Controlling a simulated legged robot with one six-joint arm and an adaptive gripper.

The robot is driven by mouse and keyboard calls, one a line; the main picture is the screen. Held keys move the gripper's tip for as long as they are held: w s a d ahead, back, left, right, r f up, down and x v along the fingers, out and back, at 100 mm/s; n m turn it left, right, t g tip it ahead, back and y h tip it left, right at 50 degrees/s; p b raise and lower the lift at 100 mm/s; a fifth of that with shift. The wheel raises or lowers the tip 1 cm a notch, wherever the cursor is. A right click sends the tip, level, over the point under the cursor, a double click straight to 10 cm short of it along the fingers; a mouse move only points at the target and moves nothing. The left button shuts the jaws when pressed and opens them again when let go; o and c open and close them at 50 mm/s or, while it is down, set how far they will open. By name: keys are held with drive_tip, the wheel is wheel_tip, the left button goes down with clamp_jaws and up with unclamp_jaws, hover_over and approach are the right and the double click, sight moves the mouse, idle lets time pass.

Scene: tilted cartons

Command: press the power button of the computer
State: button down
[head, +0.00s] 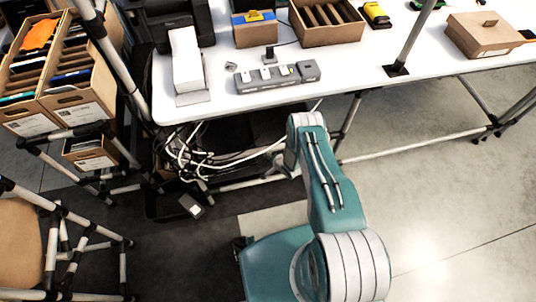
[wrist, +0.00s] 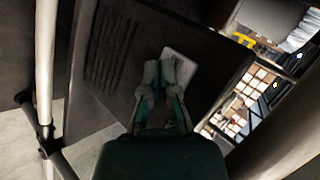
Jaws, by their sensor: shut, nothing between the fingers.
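In the wrist view, a dark case with a row of vent slots (wrist: 105,50) fills the middle; it looks like the computer. My gripper (wrist: 159,72) is shut and empty, its grey fingertips together in front of this case. A small pale plate (wrist: 183,68) on the dark face shows right behind and beside the fingertips. I cannot make out a power button on it, and I cannot tell whether the fingertips touch the surface. In the head view, my arm reaches toward the table's underside and my gripper is hidden.
A white table (head: 400,75) stands above, with a power strip (head: 277,78) near its front edge. Loose white cables (head: 200,160) hang underneath. Metal table legs (head: 348,125) stand nearby. Cartons (head: 85,90) sit on a rack at left. The floor at right is clear.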

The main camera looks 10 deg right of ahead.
drive_tip(key=shift+s, duration=0.55)
drive_tip(key=shift+s, duration=3)
